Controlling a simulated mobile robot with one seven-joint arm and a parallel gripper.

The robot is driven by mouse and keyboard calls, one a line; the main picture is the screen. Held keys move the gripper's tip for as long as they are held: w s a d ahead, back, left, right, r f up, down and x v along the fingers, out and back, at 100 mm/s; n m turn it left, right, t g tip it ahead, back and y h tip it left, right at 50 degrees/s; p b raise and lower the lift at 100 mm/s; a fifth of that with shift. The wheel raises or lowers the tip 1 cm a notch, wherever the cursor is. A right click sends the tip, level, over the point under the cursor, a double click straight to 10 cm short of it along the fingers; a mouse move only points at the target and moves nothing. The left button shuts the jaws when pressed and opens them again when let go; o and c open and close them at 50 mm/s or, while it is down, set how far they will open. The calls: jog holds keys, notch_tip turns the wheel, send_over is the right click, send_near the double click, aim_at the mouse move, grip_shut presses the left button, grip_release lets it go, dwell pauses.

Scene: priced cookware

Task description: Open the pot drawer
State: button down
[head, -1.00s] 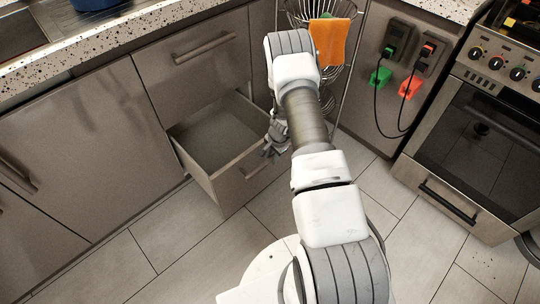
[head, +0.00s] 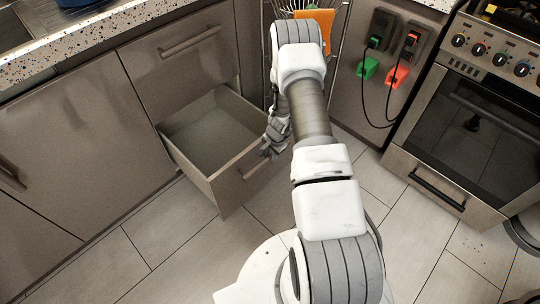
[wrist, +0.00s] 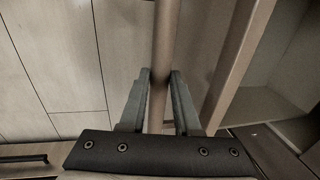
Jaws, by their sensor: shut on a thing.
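The pot drawer (head: 198,167) is the lower drawer, pulled well out of the cabinet; its inside looks empty in the head view. Its bar handle (head: 250,171) is on the front face, partly hidden by my gripper (head: 270,148). In the wrist view, my gripper (wrist: 160,76) has its two fingers on either side of the handle bar (wrist: 162,40), shut on it. The drawer's front edge (wrist: 240,62) and open inside (wrist: 285,65) show at the right of that view.
A closed upper drawer (head: 180,55) is above the open one. An oven (head: 470,120) stands at the right. A wire rack with an orange cloth (head: 318,22) is behind my arm. The tiled floor (head: 150,250) before the cabinets is clear.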

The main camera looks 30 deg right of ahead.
jog(key=c, duration=0.6)
grip_release()
jog(key=shift+c, duration=0.2)
jog(key=s+r+p, duration=0.1)
jog(key=r+p, duration=0.1)
jog(key=r, duration=0.6)
jog(key=s+d+r+p, duration=0.1)
jog(key=s+r+p, duration=0.1)
jog(key=r, duration=0.7)
jog(key=shift+p, duration=0.85)
jog(key=shift+s+d, duration=0.1)
